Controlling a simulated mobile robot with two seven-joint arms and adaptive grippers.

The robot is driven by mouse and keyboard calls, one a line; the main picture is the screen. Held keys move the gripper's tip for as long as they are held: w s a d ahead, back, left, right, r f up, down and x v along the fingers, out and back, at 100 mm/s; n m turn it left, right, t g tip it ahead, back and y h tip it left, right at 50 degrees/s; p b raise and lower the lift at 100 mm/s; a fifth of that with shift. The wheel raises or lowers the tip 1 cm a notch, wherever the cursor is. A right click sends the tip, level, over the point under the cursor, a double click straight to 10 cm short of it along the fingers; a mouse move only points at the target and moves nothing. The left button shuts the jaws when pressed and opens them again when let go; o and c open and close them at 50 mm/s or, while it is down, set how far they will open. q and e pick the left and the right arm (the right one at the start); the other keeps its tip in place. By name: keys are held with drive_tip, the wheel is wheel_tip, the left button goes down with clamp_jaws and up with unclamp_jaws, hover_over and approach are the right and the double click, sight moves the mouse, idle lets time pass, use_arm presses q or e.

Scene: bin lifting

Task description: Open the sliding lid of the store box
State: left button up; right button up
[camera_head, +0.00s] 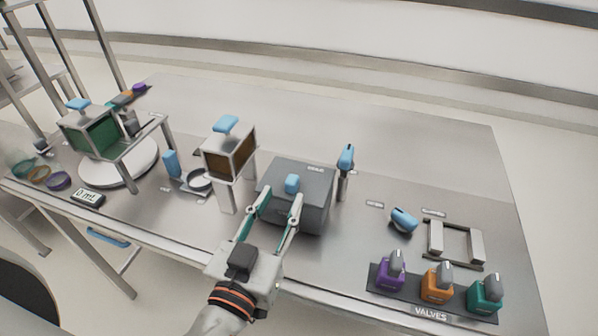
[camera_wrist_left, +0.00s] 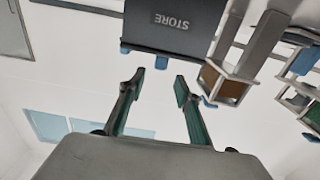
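The store box (camera_head: 316,205) is a grey box at the middle of the table, with a blue handle (camera_head: 292,184) on its flat lid (camera_head: 308,177). The lid looks shut. My left gripper (camera_head: 281,197) is open at the near side of the box, with its tips close to the handle and one to each side. In the left wrist view, the dark box (camera_wrist_left: 172,38) with its STORE label lies beyond the open fingertips (camera_wrist_left: 161,82), and nothing is between them. My right gripper is not in view.
A brown-windowed hopper (camera_head: 229,162) stands just left of the box, and a blue-topped post (camera_head: 344,166) just right. A valve rack (camera_head: 430,313) sits at front right. A green-windowed container (camera_head: 92,135) and a round white plate (camera_head: 118,170) are at left. The back of the table is clear.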

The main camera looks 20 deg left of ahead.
sight(290, 183)
use_arm(q)
drive_tip(key=shift+w+r, duration=0.1)
drive_tip(key=shift+w, duration=0.65)
drive_tip(key=w+p, duration=0.1)
drive_tip(key=w, duration=0.3)
drive_tip(key=shift+w+d, duration=0.1)
drive_tip(key=shift+w, duration=0.65)
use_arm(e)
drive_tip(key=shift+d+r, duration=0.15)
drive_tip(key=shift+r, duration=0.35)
use_arm(q)
drive_tip(key=shift+c, duration=0.3)
